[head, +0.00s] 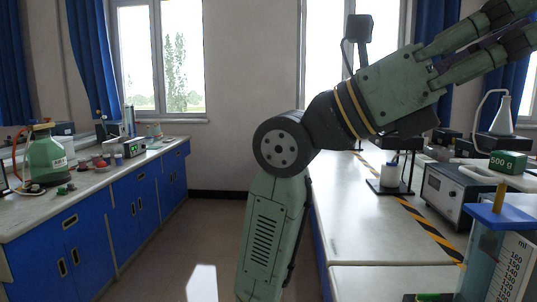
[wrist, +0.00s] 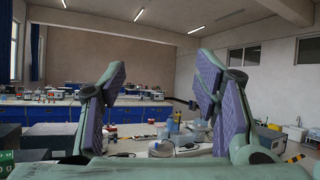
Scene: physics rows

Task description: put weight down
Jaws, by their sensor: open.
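The green weight marked "500 g" (head: 508,162) sits upright on a white plate (head: 512,180) at the right edge of the head view. My gripper (head: 510,32) is raised at the upper right, above and apart from the weight, its fingers spread. In the wrist view my gripper (wrist: 163,88) shows two purple-padded fingers wide apart with nothing between them.
A clear container with a blue lid and ml scale (head: 510,265) stands in front of the weight. A grey instrument (head: 447,190) is behind it on the right bench (head: 365,225), which has clear room at left. A left bench (head: 100,185) holds a green bottle (head: 46,155).

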